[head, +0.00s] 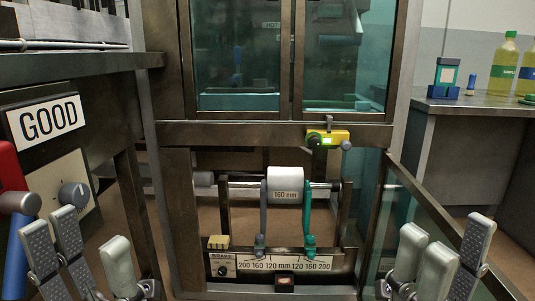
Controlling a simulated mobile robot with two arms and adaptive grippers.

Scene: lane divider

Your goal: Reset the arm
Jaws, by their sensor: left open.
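My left gripper (92,233) is at the lower left, its fingers spread apart and empty, in front of the GOOD panel. My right gripper (448,232) is at the lower right, its fingers apart with nothing between them. Between them stands the lane divider, with a white roller (285,185) marked 160 mm on a metal bar. A grey upright arm (263,207) stands at the roller's left and a teal upright arm (307,212) at its right. Both stand above a scale marked 200 160 120 mm 120 160 200. Neither gripper touches the divider.
A glass-doored cabinet (290,117) rises behind, with a yellow device (328,138) on its frame. A red and blue handle (14,215) is at far left. Bottles (504,66) stand on the right bench (470,106).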

